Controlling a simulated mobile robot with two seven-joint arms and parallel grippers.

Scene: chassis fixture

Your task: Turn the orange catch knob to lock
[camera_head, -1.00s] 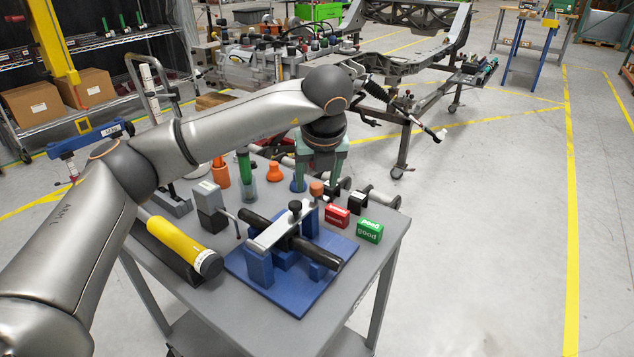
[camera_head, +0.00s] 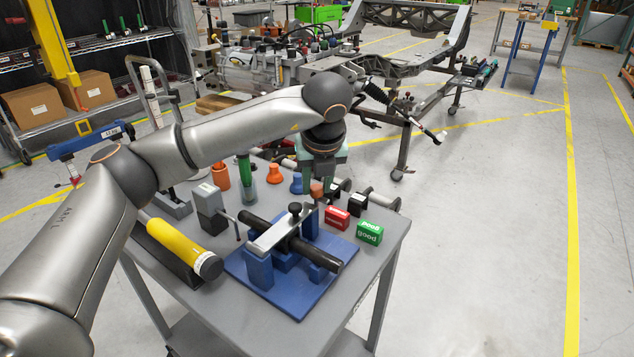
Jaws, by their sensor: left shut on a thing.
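The orange catch knob (camera_head: 316,189) is at the right rear end of the metal clamp bar (camera_head: 272,236) on the blue fixture (camera_head: 322,286). A black tube (camera_head: 323,256) lies under the bar, and a black knob (camera_head: 295,209) stands on the bar. My left gripper (camera_head: 320,185) points down from above, shut on the orange knob. Its fingers hide part of the knob, so I cannot tell which way the knob is turned. My right gripper is not in view.
A red block (camera_head: 336,219) and a green "good" block (camera_head: 369,232) stand right of the fixture. A yellow cylinder (camera_head: 183,247) lies to its left. A grey block with a thin probe (camera_head: 210,208) stands behind-left. The grey cart top (camera_head: 378,258) is clear at its right edge.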

